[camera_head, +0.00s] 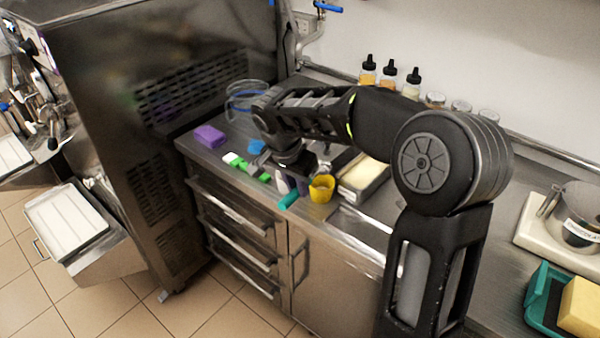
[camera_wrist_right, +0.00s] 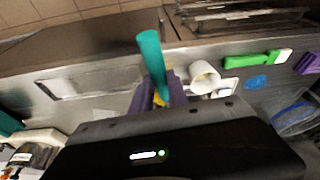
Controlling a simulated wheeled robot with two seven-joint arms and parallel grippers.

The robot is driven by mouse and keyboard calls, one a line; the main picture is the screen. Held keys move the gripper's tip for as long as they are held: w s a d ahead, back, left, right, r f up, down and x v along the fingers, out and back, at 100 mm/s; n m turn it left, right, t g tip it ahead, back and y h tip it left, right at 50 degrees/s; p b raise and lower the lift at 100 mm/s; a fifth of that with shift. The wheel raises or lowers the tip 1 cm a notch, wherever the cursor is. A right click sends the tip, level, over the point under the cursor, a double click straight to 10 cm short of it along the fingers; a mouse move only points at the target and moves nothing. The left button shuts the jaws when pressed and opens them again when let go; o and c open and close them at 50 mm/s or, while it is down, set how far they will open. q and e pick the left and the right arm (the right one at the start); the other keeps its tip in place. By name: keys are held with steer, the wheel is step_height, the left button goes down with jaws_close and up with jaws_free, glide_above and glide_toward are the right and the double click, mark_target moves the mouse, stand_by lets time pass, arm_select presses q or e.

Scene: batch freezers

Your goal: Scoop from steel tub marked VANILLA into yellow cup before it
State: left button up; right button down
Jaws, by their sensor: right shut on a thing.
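A yellow cup (camera_head: 321,188) stands on the steel counter near its front edge. A steel tub (camera_head: 351,195) with pale cream contents is right of and behind the cup; no VANILLA marking is readable on it. My right gripper (camera_head: 292,183) is just left of the cup, pointing down, and is shut on a teal handle (camera_head: 289,200). In the right wrist view the teal handle (camera_wrist_right: 152,55) stands up between the purple fingers (camera_wrist_right: 160,92). A bit of yellow shows behind the fingers. The handle's far end is hidden. My left gripper is not in view.
A purple block (camera_head: 209,136), green items (camera_head: 234,160) and a blue piece (camera_head: 257,147) lie left of my gripper. Bottles (camera_head: 389,75) line the back wall. A teal tray with a yellow sponge (camera_head: 581,305) and a steel pot (camera_head: 577,222) are at the right.

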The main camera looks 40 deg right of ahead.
steer(key=shift+r+p, duration=0.3)
steer(key=shift+r, duration=1)
